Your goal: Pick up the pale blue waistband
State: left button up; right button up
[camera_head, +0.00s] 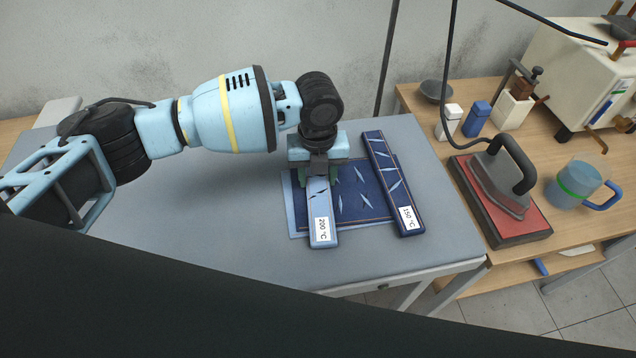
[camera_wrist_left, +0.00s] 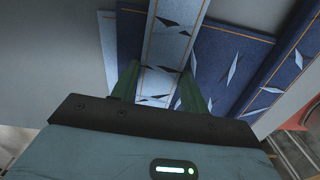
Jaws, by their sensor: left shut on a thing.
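The pale blue waistband (camera_head: 319,206) is a long strip with a white "200 °C" label at its near end. It lies over a dark blue cloth panel (camera_head: 357,204) with pale slits. My left gripper (camera_head: 321,176) is above the far part of the strip, its green fingers shut on it from both sides. The wrist view shows the fingers (camera_wrist_left: 160,85) on either side of the pale blue waistband (camera_wrist_left: 172,40). The strip's far end is hidden by the gripper. Whether it is lifted off the cloth I cannot tell. My right gripper is not in view.
A dark blue waistband (camera_head: 392,180) labelled "150 °C" lies just right. A paler cloth edge (camera_head: 290,208) shows at the left. The grey table (camera_head: 220,220) is clear on the left. A wooden bench at right holds an iron (camera_head: 502,175) and a blue mug (camera_head: 575,185).

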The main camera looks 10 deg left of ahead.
aim_at(318, 180)
pick_arm(q)
jog(key=shift+r, duration=0.15)
jog(key=shift+r, duration=0.55)
notch_tip(318, 180, up, 2)
jog(key=shift+r, duration=0.2)
jog(key=s+d, duration=0.1)
jog(key=s, duration=0.9)
jog(key=s+d+r, duration=0.1)
jog(key=s, duration=0.4)
jog(key=shift+s+d+r+p, duration=0.1)
jog(key=shift+s+d+p, duration=0.25)
jog(key=shift+s+p, duration=0.05)
jog(key=shift+a, duration=0.1)
